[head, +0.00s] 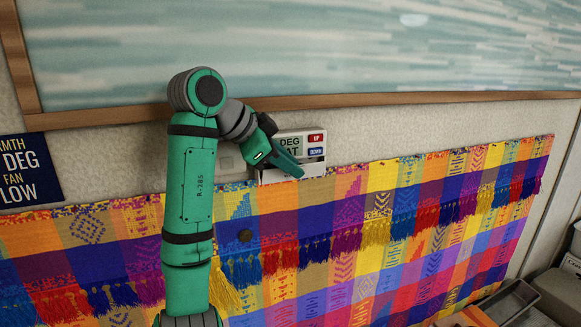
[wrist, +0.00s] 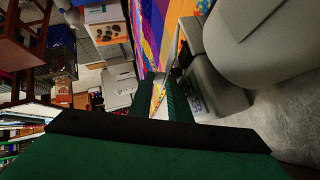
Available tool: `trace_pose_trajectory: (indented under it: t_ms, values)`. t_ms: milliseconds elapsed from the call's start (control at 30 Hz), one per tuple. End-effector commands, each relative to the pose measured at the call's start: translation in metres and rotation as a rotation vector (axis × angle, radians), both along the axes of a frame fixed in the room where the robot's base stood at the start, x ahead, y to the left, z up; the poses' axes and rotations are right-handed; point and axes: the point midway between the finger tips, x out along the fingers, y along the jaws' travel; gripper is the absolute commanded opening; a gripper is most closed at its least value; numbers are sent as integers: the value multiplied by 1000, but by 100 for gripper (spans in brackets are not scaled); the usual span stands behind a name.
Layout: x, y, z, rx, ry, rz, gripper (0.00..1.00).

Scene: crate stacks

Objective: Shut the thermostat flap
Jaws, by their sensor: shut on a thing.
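The thermostat (head: 291,136) is a small white wall box with a grey display, a red UP button and a blue DOWN button. Its white flap (head: 315,169) stands open along the lower edge, leaving the display and buttons uncovered. My green gripper (head: 296,171) is in front of the thermostat's lower part, with its fingertips at the flap, and hides the middle of it. In the wrist view my gripper's dark green fingers (wrist: 164,100) are close together. The held edge is hard to make out there.
A multicoloured fringed cloth (head: 380,215) hangs on the wall just below the thermostat. A wooden-framed picture (head: 330,50) is above it. A dark sign (head: 28,170) is at the left. Grey bins (head: 510,300) stand at the lower right.

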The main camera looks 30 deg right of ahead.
Motion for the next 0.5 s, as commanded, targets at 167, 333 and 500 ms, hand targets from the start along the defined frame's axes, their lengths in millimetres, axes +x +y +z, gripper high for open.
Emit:
trace_pose_trajectory:
  t_ms: [167, 333, 500]
  values:
    - [1, 0, -2, 6, 13, 1, 0]
    - [2, 1, -2, 7, 14, 2, 0]
    - [2, 2, -2, 8, 14, 3, 29]
